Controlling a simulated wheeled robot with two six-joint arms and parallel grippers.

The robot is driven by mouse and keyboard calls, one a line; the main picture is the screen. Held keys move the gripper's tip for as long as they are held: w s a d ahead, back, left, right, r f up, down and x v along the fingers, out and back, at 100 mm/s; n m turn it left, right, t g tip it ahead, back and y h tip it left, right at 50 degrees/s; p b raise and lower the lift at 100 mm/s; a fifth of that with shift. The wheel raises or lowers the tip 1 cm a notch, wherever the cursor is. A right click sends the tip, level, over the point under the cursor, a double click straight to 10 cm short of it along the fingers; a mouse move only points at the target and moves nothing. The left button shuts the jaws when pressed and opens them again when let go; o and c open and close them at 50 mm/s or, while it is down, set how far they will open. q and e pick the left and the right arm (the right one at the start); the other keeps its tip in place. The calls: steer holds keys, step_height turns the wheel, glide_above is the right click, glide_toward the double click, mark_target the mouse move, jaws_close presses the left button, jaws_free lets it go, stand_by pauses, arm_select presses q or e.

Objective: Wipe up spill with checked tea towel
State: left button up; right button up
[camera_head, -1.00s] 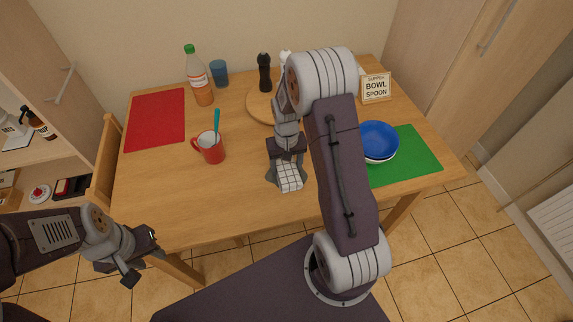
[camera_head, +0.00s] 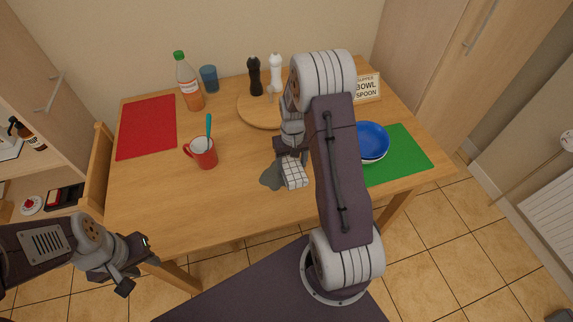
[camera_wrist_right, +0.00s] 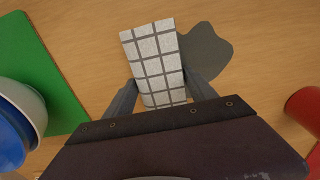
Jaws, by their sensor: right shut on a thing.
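The white checked tea towel (camera_head: 295,174) is a small folded pad with dark grid lines, low over the table front. My right gripper (camera_wrist_right: 163,88) is shut on the towel, a finger at each side, as the right wrist view (camera_wrist_right: 153,50) shows. The dark grey spill (camera_head: 270,177) lies on the wood just left of the towel. In the right wrist view, the spill (camera_wrist_right: 205,52) shows beside the towel and its edge meets the towel's outline. I cannot tell whether the towel covers part of it. My left gripper (camera_head: 136,263) is open and empty, off the table's front left.
A red mug (camera_head: 203,155) with a teal spoon stands left of the spill. A blue bowl (camera_head: 373,140) sits on a green mat (camera_head: 408,155) at right. A bottle (camera_head: 188,85), a blue cup (camera_head: 209,78) and a round board (camera_head: 252,111) with shakers stand behind. The front left table is clear.

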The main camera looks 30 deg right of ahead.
mark_target(270, 182)
steer(key=shift+d, duration=0.2)
steer(key=shift+a+p, duration=0.4)
steer(key=shift+a, duration=1.9)
steer(key=shift+s+a+f, duration=0.1)
steer(key=shift+a, duration=2.65)
steer(key=shift+d+p, duration=0.4)
steer(key=shift+d, duration=0.15)
steer(key=shift+d+r+p, duration=0.2)
steer(key=shift+d+p, duration=0.55)
steer(key=shift+d, duration=3.75)
